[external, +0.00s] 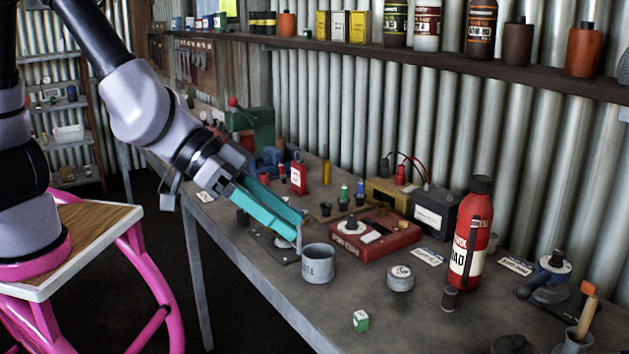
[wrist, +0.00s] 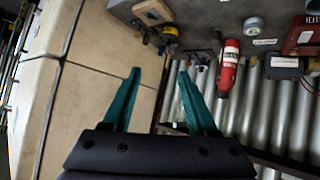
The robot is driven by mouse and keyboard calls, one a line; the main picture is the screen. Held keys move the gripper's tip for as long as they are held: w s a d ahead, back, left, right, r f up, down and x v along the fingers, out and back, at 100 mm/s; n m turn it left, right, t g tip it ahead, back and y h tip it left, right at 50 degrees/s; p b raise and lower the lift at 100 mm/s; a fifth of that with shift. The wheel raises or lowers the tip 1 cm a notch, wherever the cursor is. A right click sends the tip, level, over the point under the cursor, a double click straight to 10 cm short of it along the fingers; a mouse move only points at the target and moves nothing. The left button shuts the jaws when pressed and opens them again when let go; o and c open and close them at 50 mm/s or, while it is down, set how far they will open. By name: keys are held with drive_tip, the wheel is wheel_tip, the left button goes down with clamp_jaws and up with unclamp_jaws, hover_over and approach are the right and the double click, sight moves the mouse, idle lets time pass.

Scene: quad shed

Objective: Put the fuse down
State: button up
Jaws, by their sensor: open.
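My gripper (external: 292,222) is over the workbench, with its teal fingers angled down to the right, above and just behind the grey mug (external: 318,265). In the wrist view my gripper (wrist: 157,78) has its two fingers spread apart with nothing visible between them. I cannot pick out a fuse for certain in either view. A small green-and-white box (external: 361,321) lies near the bench's front edge. A red box (external: 374,238) with a round white dial lies right of the fingertips.
The workbench (external: 290,295) also holds a round grey tin (external: 400,278), a red extinguisher (external: 470,235), a black battery (external: 433,212) and a clamp-like tool (external: 548,275). A shelf (external: 440,70) of bottles runs along the corrugated wall. Bare bench lies around the green-and-white box.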

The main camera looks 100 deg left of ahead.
drive_tip(key=s+a+r+m+g+h, duration=0.1)
drive_tip(key=s+a+r+m, duration=0.1)
drive_tip(key=s+r, duration=0.8)
drive_tip(key=s+m, duration=0.1)
drive_tip(key=s, duration=0.3)
drive_tip(key=shift+s+a+r+m+g, duration=0.3)
drive_tip(key=shift+a+r+m+g, duration=0.05)
drive_tip(key=shift+r+m+g, duration=0.05)
drive_tip(key=shift+o, duration=0.5)
drive_tip(key=s+a+r+m+g+y, duration=0.1)
drive_tip(key=s+a, duration=0.2)
drive_tip(key=s, duration=0.5)
drive_tip(key=s+a+r+m+g+y, duration=0.1)
drive_tip(key=s+a+r+y, duration=0.1)
drive_tip(key=s, duration=0.7)
drive_tip(key=shift+a, duration=0.75)
drive_tip(key=shift+s, duration=0.1)
